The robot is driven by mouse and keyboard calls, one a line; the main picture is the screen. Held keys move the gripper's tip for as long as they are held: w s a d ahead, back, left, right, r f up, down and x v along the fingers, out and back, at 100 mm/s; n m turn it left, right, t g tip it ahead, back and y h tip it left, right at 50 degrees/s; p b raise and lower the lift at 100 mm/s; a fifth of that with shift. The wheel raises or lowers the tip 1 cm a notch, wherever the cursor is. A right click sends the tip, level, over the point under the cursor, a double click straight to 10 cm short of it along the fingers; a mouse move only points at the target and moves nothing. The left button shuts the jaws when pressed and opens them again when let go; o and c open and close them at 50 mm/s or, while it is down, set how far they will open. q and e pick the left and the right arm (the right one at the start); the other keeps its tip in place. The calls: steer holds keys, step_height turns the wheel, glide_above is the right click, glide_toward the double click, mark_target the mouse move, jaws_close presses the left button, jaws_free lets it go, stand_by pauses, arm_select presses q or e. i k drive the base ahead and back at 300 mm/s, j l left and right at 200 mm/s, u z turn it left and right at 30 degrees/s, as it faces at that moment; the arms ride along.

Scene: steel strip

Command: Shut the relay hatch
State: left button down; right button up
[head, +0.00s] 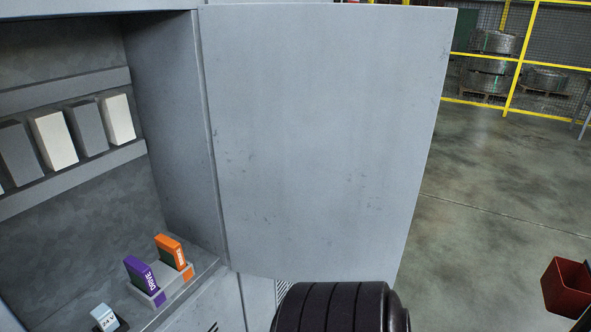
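The relay hatch (325,140) is a grey metal door, standing wide open to the right of the grey cabinet. Its hinge side runs along the cabinet's right edge, and its free edge is at the right, over the floor. The cabinet's inside (85,185) is exposed at the left. A black ribbed rounded part, which looks like one of my arm links, covers the area below the hatch's lower edge. Neither gripper shows, so I cannot see any contact with the hatch.
Inside, grey and white modules (54,139) sit on a rail. A purple module (140,274) and an orange module (171,251) stand in a grey holder, near a small pale block (105,317). A red box (567,288) is at lower right. Open floor (490,210) lies right of the hatch.

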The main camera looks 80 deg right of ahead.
mark_target(323, 116)
steer(key=k+l, duration=0.15)
steer(key=l, duration=0.25)
steer(key=k+l+u, duration=0.15)
steer(key=l, duration=0.3)
steer(key=k+l, duration=0.2)
steer(key=l, duration=0.2)
steer(key=k+l+u, duration=0.15)
steer(key=l, duration=0.25)
steer(key=k+l, duration=0.25)
steer(key=l, duration=0.15)
steer(key=k+l+u, duration=0.1)
steer(key=l, duration=0.3)
steer(key=l+u, duration=0.15)
steer(key=l, duration=0.9)
steer(key=k, duration=0.05)
